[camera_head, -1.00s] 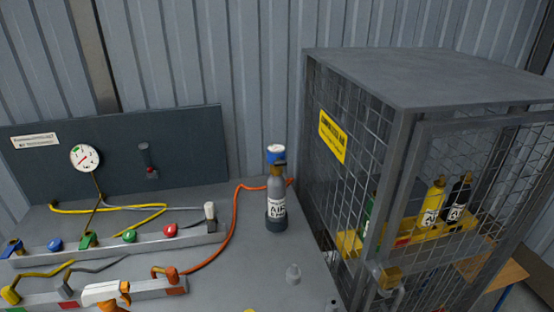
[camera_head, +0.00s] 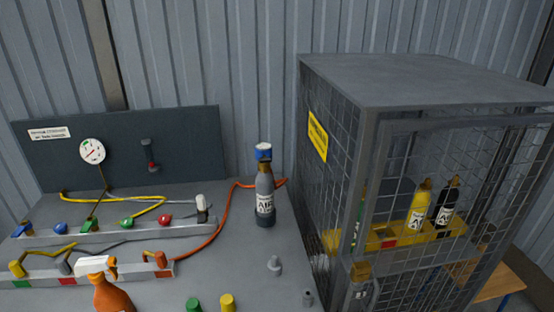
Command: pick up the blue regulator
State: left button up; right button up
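A blue regulator (camera_head: 264,152) with a pale round face sits on top of a grey cylinder (camera_head: 265,195) marked AIR. The cylinder stands upright on the bench, left of the mesh cage. Another blue fitting (camera_head: 22,229) with some brass colour is at the left end of the rear grey rail (camera_head: 108,236). A small blue knob (camera_head: 60,229) is beside it on the same rail. Neither of my grippers shows in the head view.
The mesh cage (camera_head: 374,118) on the right holds a yellow cylinder (camera_head: 419,207) and a black cylinder (camera_head: 446,202). An orange hose (camera_head: 228,212) curves left of the AIR cylinder. An orange spray bottle (camera_head: 112,296) and green (camera_head: 194,304) and yellow (camera_head: 227,302) caps are in front.

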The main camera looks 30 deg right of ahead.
aim_at(263, 154)
jog(key=k+l+z, duration=0.1)
jog(key=z, duration=0.35)
jog(key=k+l+z, duration=0.1)
jog(key=z, duration=0.35)
